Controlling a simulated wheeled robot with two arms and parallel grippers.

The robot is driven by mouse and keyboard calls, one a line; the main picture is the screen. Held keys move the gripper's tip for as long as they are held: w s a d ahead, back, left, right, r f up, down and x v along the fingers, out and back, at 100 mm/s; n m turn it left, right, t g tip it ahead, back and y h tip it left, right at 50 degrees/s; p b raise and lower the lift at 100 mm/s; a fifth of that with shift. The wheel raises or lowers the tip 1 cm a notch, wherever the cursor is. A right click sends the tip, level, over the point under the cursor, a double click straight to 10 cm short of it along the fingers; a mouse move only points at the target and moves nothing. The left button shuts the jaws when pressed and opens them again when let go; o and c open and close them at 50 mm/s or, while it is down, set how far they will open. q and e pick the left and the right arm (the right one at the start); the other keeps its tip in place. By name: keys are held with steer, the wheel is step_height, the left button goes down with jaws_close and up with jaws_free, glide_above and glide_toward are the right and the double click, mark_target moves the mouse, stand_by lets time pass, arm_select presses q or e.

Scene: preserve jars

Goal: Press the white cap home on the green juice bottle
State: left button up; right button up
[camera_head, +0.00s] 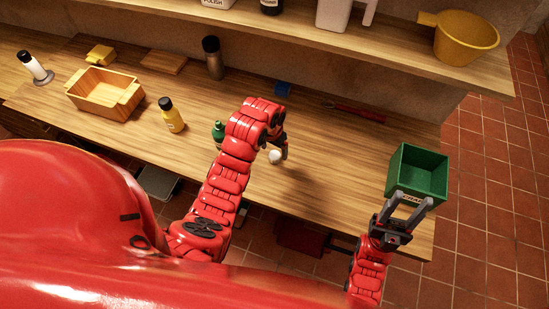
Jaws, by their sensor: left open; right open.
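The green juice bottle (217,130) stands on the wooden worktop, partly hidden behind my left arm. The white cap (275,157) is a small pale round thing right by the fingers of my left gripper (282,152). The gripper is open and points down to the right of the bottle. I cannot tell whether the cap lies on the wood or between the fingers. My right gripper (408,211) is open and empty at the near side of the green crate.
The green crate (418,172) stands at the worktop's right end. A yellow bottle (171,117), a wooden tray (104,95) and a dark flask (213,60) stand left of my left arm. A red-handled tool (358,113) lies at the back. The worktop between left gripper and crate is clear.

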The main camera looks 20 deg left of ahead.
mark_target(274, 155)
arm_select(q)
steer(key=shift+f+p, duration=0.4)
steer(key=shift+f, duration=0.05)
steer(key=shift+w+a+f+p, duration=0.1)
steer(key=shift+w+f+p, duration=0.15)
steer(key=shift+f+p, duration=0.5)
steer(key=shift+w+f, duration=0.1)
steer(key=shift+f, duration=0.9)
jaws_close()
